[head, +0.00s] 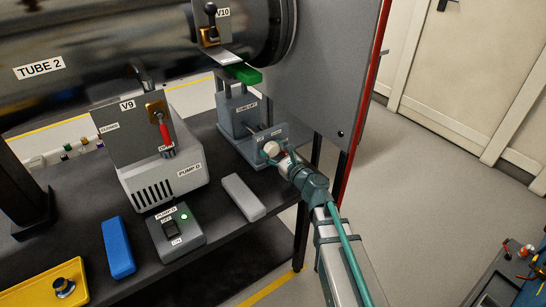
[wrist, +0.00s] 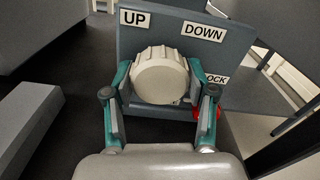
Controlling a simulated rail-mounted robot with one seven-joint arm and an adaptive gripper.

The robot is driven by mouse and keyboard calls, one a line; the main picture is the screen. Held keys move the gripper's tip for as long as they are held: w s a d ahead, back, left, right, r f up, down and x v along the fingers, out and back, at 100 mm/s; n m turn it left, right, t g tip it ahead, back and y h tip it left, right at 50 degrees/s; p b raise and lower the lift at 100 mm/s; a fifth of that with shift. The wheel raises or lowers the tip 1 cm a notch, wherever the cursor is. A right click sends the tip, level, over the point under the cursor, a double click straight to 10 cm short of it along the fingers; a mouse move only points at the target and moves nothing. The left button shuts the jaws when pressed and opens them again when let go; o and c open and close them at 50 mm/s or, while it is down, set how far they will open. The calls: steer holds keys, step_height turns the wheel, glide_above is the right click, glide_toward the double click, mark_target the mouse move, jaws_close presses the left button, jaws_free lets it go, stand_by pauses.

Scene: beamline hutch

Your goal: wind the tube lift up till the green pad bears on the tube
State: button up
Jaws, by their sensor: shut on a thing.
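The tube lift (head: 237,112) is a grey block under the right end of the dark tube (head: 90,50) marked TUBE 2. Its green pad (head: 243,73) sits on top, just below the tube; a plate partly covers this spot, so I cannot tell whether pad and tube touch. My gripper (head: 279,157) is shut on the lift's round, pale, ribbed knob (head: 270,149). In the wrist view the knob (wrist: 160,77) sits between my teal fingers, below the UP and DOWN labels (wrist: 203,32). A red part (wrist: 207,112) by the LOCK label is mostly hidden behind my right finger.
Valve V10 (head: 211,28) hangs above the pad. Pump D (head: 165,175), its switch box (head: 177,230), a grey block (head: 243,197) and a blue block (head: 117,247) stand on the dark bench. A grey panel with a red edge (head: 362,95) rises behind my arm.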

steer(key=shift+f+n+b, duration=0.2)
steer(key=shift+n+b, duration=0.55)
steer(key=shift+n, duration=0.05)
steer(key=shift+r+n, duration=0.25)
steer(key=shift+n, duration=0.05)
steer(key=o, duration=1.1)
steer(key=shift+o, duration=0.2)
steer(key=v, duration=0.7)
steer(key=shift+s+d, duration=0.1)
steer(key=shift+s, duration=0.1)
